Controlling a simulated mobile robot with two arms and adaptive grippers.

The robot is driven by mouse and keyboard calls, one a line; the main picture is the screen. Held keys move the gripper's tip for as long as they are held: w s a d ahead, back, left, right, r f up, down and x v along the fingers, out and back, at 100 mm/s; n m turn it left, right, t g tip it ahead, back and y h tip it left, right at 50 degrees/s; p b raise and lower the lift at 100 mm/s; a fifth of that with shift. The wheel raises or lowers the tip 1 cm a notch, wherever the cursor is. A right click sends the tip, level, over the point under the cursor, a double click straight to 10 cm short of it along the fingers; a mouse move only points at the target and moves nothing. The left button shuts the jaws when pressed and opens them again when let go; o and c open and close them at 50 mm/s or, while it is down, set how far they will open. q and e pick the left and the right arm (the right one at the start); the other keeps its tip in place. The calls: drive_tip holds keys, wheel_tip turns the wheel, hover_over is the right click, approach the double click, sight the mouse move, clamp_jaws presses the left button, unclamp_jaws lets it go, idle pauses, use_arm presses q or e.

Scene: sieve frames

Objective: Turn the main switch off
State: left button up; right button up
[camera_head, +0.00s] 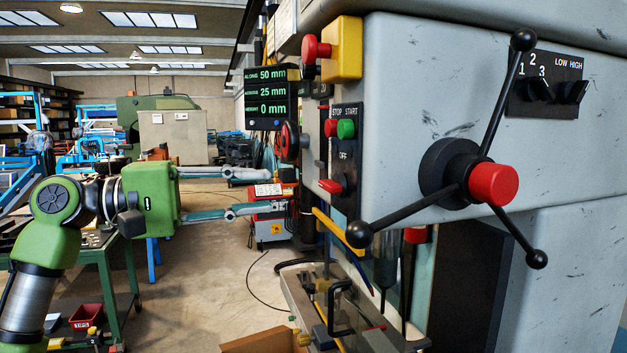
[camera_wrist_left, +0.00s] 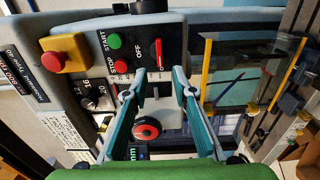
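The control panel (camera_head: 347,160) on the grey machine head carries a red STOP button, a green START button (camera_head: 346,128) and, below the word OFF, a red switch lever (camera_head: 332,186). I take this lever as the main switch. In the left wrist view the lever (camera_wrist_left: 157,50) lies beyond my fingertips, with OFF to its left. My left gripper (camera_head: 270,192) is open and empty, its two fingers pointing right toward the panel, apart from the lever. In the left wrist view its fingertips (camera_wrist_left: 159,75) stand wide apart. My right gripper is not in view.
A red mushroom button on a yellow box (camera_head: 342,48) sits above the panel. A red-and-black round knob (camera_wrist_left: 147,129) lies between my fingers in the wrist view. The three-armed feed handle (camera_head: 493,184) sticks out at right. A readout display (camera_head: 271,97) hangs behind.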

sight(323, 187)
use_arm(q)
drive_tip(key=p+x, duration=0.3)
drive_tip(key=x, duration=0.6)
drive_tip(key=shift+d, duration=0.1)
drive_tip(key=shift+w+d, duration=0.1)
drive_tip(key=shift+d, duration=0.25)
drive_tip(key=shift+c, duration=0.4)
clamp_jaws()
